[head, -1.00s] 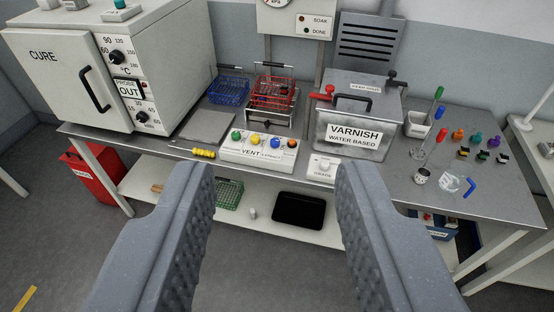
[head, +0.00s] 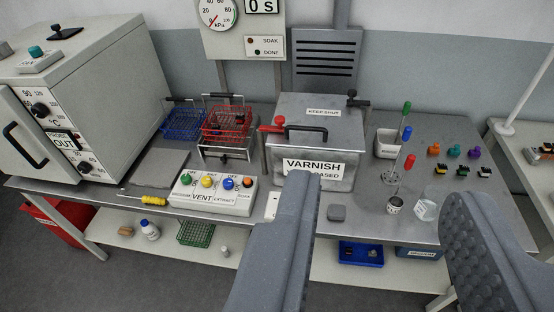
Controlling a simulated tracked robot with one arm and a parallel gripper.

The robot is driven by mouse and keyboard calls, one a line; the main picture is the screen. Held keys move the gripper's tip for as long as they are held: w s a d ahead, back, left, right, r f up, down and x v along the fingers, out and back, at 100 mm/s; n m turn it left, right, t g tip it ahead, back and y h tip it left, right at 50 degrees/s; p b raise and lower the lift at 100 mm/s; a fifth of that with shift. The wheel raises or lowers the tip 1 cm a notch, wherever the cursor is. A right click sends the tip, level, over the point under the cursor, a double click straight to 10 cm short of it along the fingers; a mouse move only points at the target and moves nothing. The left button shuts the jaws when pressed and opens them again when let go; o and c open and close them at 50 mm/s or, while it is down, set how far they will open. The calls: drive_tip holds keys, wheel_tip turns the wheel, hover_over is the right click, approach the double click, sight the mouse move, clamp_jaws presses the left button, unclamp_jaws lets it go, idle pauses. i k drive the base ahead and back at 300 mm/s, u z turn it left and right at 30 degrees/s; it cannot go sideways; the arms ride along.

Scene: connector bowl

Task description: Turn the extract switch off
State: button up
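A white control box (head: 212,195) stands at the front edge of the steel bench, left of the varnish tank. The small print and the switch positions are too small to read. My gripper (head: 382,192) is open and empty, its fingers wide apart. It is right of the control box, with the left finger in front of the varnish tank. Neither finger touches the box.
A lidded varnish tank (head: 317,130) stands behind my left finger. Red (head: 227,125) and blue (head: 184,124) wire baskets stand behind the control box. A yellow-handled tool (head: 153,200) lies to its left. A cure oven (head: 100,90) is at far left. Small bottles and coloured parts lie right.

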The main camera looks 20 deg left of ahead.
sight(227, 184)
drive_tip(key=z, duration=0.2)
drive_tip(key=i, duration=1.65)
drive_tip(key=u, duration=0.45)
